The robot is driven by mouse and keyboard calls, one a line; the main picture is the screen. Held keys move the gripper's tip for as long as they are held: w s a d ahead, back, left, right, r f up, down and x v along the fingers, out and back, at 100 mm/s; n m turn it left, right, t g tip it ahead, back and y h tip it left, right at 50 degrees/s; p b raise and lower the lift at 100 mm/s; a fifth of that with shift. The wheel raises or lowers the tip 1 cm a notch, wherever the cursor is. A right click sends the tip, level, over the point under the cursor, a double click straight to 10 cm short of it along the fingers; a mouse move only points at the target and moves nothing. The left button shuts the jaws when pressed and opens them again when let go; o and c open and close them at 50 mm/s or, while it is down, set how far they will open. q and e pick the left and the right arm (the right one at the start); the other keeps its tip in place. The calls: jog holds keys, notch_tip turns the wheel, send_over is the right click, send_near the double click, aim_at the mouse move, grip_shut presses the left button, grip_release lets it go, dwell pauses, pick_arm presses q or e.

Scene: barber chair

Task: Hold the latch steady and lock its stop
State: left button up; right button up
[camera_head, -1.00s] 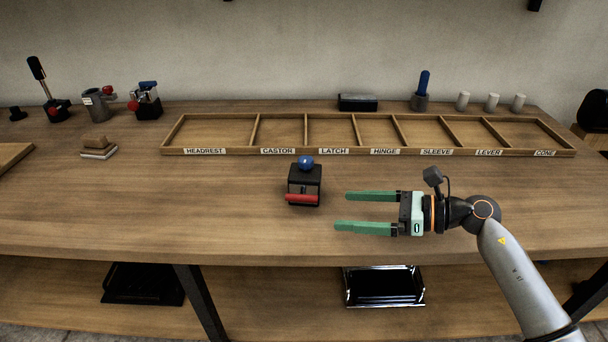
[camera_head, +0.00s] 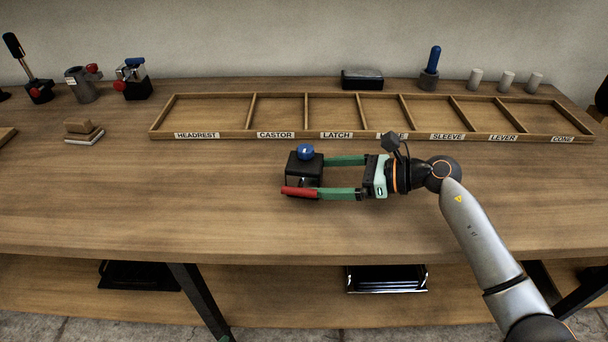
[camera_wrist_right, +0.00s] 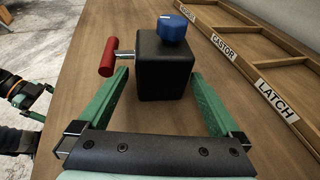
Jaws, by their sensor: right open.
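The latch is a black block (camera_head: 303,171) with a blue knob (camera_head: 305,151) on top and a red bar handle (camera_head: 300,192) on its near side. It stands upright on the bench in front of the labelled tray. My right gripper (camera_head: 322,177) is open, with its green fingers pointing at the latch from the right. In the right wrist view the black block (camera_wrist_right: 164,72) sits just ahead of and between the spread fingers, with the red handle (camera_wrist_right: 108,57) outside the left finger. I cannot tell whether the fingers touch it. My left gripper is not in the head view.
The wooden tray (camera_head: 249,112) with labelled compartments, all empty, lies behind the latch. Several fixtures stand at the back left, including a grey cup (camera_head: 83,88). A black box (camera_head: 362,79), a blue-handled tool (camera_head: 431,68) and white cylinders stand behind the tray. The front bench is clear.

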jog(key=shift+b+x, duration=0.45)
jog(key=shift+x, duration=0.6)
jog(key=shift+w+a+f, duration=0.2)
jog(key=shift+a+f, duration=0.05)
jog(key=shift+a, duration=0.25)
